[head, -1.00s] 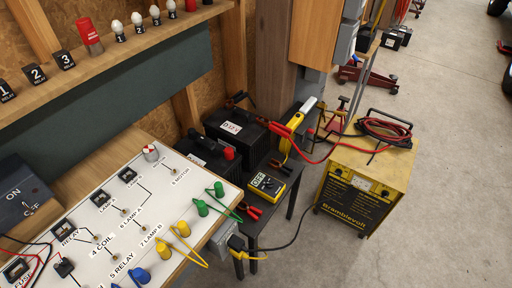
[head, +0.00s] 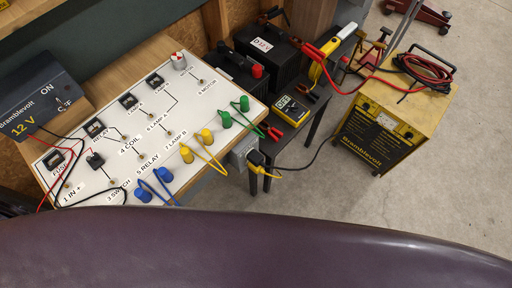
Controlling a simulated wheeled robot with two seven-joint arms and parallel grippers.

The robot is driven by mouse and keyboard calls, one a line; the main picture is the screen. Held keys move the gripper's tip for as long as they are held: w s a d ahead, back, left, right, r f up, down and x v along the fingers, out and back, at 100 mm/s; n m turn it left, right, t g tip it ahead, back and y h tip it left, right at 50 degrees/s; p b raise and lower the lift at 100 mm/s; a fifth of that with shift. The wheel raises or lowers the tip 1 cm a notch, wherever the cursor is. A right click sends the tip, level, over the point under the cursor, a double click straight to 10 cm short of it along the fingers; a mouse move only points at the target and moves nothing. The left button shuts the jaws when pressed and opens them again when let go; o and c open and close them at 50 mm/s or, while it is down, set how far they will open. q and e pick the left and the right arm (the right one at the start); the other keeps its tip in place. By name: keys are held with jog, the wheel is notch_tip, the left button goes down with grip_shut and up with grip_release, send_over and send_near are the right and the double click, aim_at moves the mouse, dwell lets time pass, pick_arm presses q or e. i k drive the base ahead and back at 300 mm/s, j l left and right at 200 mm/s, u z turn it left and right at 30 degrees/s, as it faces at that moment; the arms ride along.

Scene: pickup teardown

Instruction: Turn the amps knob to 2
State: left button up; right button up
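A yellow Bramblevolt charger (head: 366,142) stands on the floor at the right, with a dark front panel. A pale strip with small dials (head: 388,119) shows on that panel. The amps knob cannot be made out at this size, nor can its setting. Red and black cables (head: 428,70) lie coiled on top of the charger. Neither of my grippers is in view.
A dark purple curved surface (head: 250,250) fills the bottom. A white circuit board (head: 115,178) lies on the bench at left. A black table holds a yellow meter (head: 290,108) and black batteries (head: 269,48). Concrete floor (head: 330,195) is clear around the charger's front.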

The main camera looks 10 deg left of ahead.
aim_at(366, 107)
jog(key=l+z, duration=0.35)
jog(key=l, duration=0.3)
jog(key=i+l+z, duration=0.15)
jog(key=l+z, duration=0.2)
jog(key=l, duration=0.25)
